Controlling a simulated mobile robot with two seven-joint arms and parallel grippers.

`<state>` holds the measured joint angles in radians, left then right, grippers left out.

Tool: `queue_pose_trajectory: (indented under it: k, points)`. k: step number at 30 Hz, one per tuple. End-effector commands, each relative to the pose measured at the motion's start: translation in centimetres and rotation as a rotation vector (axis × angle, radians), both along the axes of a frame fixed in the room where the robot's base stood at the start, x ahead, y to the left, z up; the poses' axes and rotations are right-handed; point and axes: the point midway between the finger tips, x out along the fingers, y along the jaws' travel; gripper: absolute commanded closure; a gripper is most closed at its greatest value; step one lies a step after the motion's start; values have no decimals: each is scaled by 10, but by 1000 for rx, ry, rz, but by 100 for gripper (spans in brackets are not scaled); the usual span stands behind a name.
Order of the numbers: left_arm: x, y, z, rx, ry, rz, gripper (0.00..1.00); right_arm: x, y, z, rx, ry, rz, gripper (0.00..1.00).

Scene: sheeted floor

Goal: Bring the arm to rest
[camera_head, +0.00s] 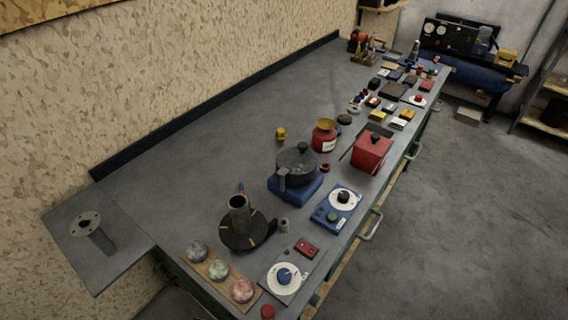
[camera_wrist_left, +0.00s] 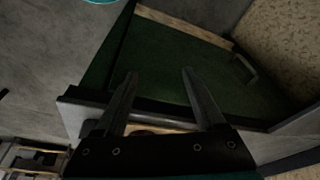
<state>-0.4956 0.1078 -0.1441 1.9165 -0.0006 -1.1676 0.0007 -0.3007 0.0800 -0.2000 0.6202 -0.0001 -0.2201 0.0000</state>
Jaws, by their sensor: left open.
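My left gripper (camera_wrist_left: 158,75) shows in the left wrist view with its two dark fingers spread apart. Nothing is between the fingers. Behind them is a dark green panel (camera_wrist_left: 175,70) with a pale wooden edge and a handle (camera_wrist_left: 245,68). I cannot tell how far the fingers are from the panel. Neither of my arms shows in the head view, and my right gripper is in no view.
A long grey workbench (camera_head: 215,135) runs along the wall. It holds a black pot (camera_head: 297,163), a red box (camera_head: 371,152), a dark round base with an upright cylinder (camera_head: 240,215), and many small items.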

Motion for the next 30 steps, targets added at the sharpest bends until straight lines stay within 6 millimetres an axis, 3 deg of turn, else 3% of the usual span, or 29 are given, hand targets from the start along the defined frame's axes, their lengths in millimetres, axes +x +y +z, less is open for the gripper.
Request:
queue_pose_trajectory:
  k: [1, 3, 15, 24, 30]
  points:
    - [-4, 0, -31, 1, 13, -2, 29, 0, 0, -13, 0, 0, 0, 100]
    - [-10, 1, -61, 2, 24, -4, 29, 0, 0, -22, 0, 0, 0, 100]
    - [-70, 9, -219, 9, 86, -17, 29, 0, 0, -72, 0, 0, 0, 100]
    - [-136, 21, -308, 15, 129, -27, 29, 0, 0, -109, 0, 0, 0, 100]
    - [-169, 28, -336, 19, 146, -33, 29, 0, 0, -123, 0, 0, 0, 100]
